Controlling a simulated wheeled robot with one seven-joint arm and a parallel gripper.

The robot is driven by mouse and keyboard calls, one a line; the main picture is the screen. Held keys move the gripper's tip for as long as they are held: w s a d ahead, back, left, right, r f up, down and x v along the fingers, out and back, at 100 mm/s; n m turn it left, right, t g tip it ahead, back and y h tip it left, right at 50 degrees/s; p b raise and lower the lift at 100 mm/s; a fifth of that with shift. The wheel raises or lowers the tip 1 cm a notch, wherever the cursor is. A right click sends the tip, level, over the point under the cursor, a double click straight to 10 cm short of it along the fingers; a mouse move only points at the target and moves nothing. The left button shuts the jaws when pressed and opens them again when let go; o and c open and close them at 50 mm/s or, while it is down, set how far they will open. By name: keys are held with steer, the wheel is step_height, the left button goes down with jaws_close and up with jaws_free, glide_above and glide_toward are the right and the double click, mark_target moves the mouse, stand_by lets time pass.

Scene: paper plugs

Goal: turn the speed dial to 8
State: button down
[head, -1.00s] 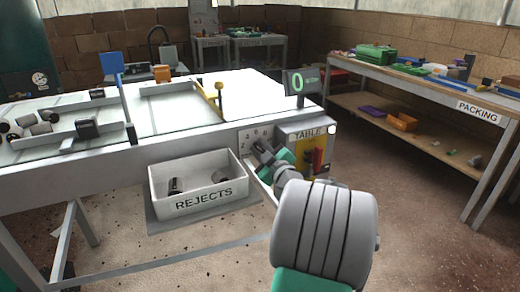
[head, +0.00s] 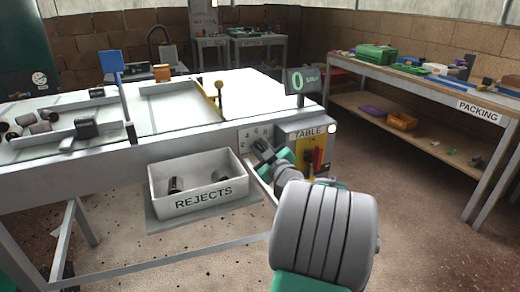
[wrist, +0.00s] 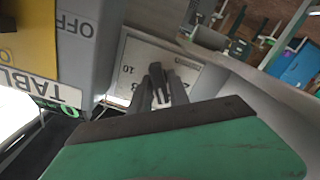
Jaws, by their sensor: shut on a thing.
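The speed dial's pale number plate (head: 252,137) is on the front of the white table, left of the yellow TABLE panel. It also shows in the wrist view (wrist: 137,50), with a 10 readable at its left. My gripper (head: 262,148) is at the plate. In the wrist view its two grey fingers (wrist: 160,92) are shut on the dark dial knob (wrist: 157,78) between them. The fingers hide most of the knob, and I cannot tell which number it points to. The display (head: 300,82) on the table corner reads a green 0.
The TABLE panel (head: 310,150), with a red and yellow switch, is close to the right of my gripper. A white REJECTS bin (head: 196,200) with dark plugs is at the left. The packing bench (head: 440,92) stands at the right, with open floor before it.

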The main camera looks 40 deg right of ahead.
steer(key=m, duration=0.5)
steer(key=shift+d, duration=0.1)
steer(key=shift+d+m, duration=0.1)
steer(key=shift+m, duration=2.3)
steer(key=c, duration=1.4)
jaws_free()
steer(key=shift+s, duration=0.1)
